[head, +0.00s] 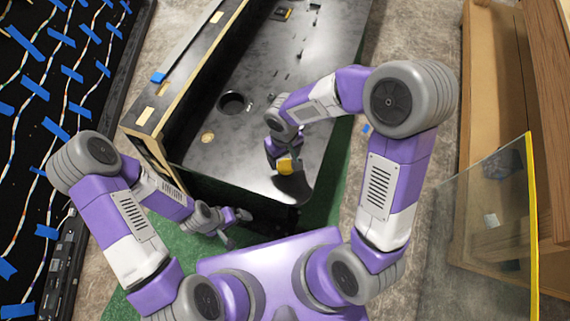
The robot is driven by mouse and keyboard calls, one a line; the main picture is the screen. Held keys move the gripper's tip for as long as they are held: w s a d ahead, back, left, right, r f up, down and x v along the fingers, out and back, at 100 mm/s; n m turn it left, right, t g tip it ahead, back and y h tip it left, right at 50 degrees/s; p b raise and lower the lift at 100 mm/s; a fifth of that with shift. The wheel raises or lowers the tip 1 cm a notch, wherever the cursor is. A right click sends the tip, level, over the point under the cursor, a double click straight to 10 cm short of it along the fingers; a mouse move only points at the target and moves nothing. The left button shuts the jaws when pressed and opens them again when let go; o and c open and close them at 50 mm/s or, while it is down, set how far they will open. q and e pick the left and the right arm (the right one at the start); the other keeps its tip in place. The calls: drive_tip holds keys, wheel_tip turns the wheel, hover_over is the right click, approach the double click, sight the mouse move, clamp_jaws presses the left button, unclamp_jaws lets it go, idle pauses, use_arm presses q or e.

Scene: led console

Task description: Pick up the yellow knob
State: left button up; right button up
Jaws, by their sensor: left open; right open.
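The yellow knob (286,167) shows at the near right corner of the dark console top (250,150). My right gripper (283,160) is right at the knob, pointing down at it, and hides part of it. The jaws are open; I cannot tell whether they touch the knob or are around it. My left gripper (236,222) is open and empty, low in front of the console's near face and apart from the knob.
The console top has a round dark hole (235,102) and a small tan disc (208,138). A black panel with LED strips and blue tape (60,75) lies at the left. A clear pane with a yellow edge (500,215) and wooden furniture (548,100) stand at the right.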

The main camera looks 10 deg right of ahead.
sight(285, 165)
drive_tip(key=f+b, duration=0.1)
drive_tip(key=f, duration=0.4)
drive_tip(key=shift+s+d+b, duration=0.1)
drive_tip(key=shift+s+b, duration=0.1)
drive_tip(key=shift+b, duration=0.15)
drive_tip(key=shift+r, duration=0.1)
drive_tip(key=c, duration=0.9)
